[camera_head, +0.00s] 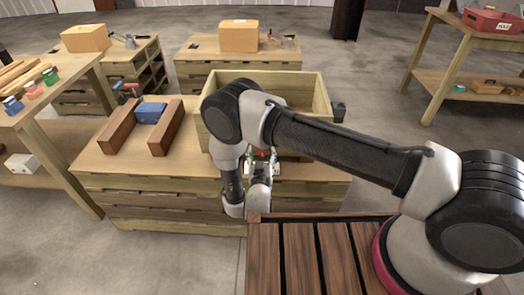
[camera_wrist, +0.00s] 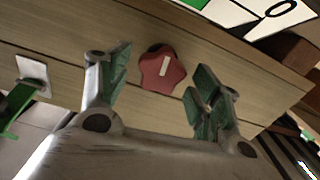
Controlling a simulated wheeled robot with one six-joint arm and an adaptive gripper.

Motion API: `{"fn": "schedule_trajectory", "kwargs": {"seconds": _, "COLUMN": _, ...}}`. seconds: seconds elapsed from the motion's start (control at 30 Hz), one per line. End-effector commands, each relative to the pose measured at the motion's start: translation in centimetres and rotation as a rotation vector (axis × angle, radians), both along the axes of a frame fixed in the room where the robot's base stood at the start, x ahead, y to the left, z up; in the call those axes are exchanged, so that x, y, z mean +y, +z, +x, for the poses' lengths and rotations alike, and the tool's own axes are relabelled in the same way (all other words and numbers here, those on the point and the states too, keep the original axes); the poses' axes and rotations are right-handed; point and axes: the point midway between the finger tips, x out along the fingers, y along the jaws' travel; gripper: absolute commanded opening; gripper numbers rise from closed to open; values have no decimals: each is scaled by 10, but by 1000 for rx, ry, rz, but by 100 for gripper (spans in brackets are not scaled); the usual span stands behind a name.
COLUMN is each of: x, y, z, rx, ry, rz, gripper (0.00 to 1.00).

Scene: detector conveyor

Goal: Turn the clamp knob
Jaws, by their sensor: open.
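The clamp knob (camera_wrist: 161,72) is a red lobed knob with a white bar mark, set on a pale wooden face in the wrist view. My gripper (camera_wrist: 162,60) is open, with one green-padded finger on each side of the knob. Gaps show between the knob and both fingers, so neither visibly touches it. In the head view my gripper (camera_head: 262,164) is at the front of the wooden box, beside a small bit of red. My arm hides much of that area there.
The open wooden box (camera_head: 306,82) stands on the workbench (camera_head: 95,168). Two brown blocks (camera_head: 117,126) flank a blue object (camera_head: 150,112) at left. A white card with green and black print (camera_wrist: 270,12) and a green part (camera_wrist: 18,108) lie near the knob.

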Motion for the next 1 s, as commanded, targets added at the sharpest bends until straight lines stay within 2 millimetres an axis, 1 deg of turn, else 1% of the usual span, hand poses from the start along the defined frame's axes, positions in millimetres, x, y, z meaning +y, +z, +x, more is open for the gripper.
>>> {"fn": "schedule_trajectory", "kwargs": {"seconds": 0.03, "x": -1, "y": 0, "z": 7, "rx": -1, "ry": -2, "rz": 2, "gripper": 64}}
{"fn": "schedule_trajectory", "kwargs": {"seconds": 0.1, "x": -1, "y": 0, "z": 13, "rx": -1, "ry": -1, "rz": 2, "gripper": 64}}
{"fn": "schedule_trajectory", "kwargs": {"seconds": 0.2, "x": -1, "y": 0, "z": 18, "rx": 0, "ry": 0, "rz": 2, "gripper": 64}}
{"fn": "schedule_trajectory", "kwargs": {"seconds": 0.43, "x": 0, "y": 0, "z": 19, "rx": 0, "ry": 1, "rz": 2, "gripper": 64}}
{"fn": "schedule_trajectory", "kwargs": {"seconds": 0.47, "x": 0, "y": 0, "z": 19, "rx": 0, "ry": 1, "rz": 2, "gripper": 62}}
{"fn": "schedule_trajectory", "kwargs": {"seconds": 0.6, "x": 0, "y": 0, "z": 19, "rx": 0, "ry": 1, "rz": 2, "gripper": 37}}
{"fn": "schedule_trajectory", "kwargs": {"seconds": 0.67, "x": 0, "y": 0, "z": 19, "rx": 0, "ry": 1, "rz": 2, "gripper": 26}}
{"fn": "schedule_trajectory", "kwargs": {"seconds": 0.7, "x": 0, "y": 0, "z": 19, "rx": 0, "ry": 1, "rz": 2, "gripper": 18}}
{"fn": "schedule_trajectory", "kwargs": {"seconds": 1.0, "x": -1, "y": 0, "z": 19, "rx": -1, "ry": 0, "rz": 22, "gripper": 18}}
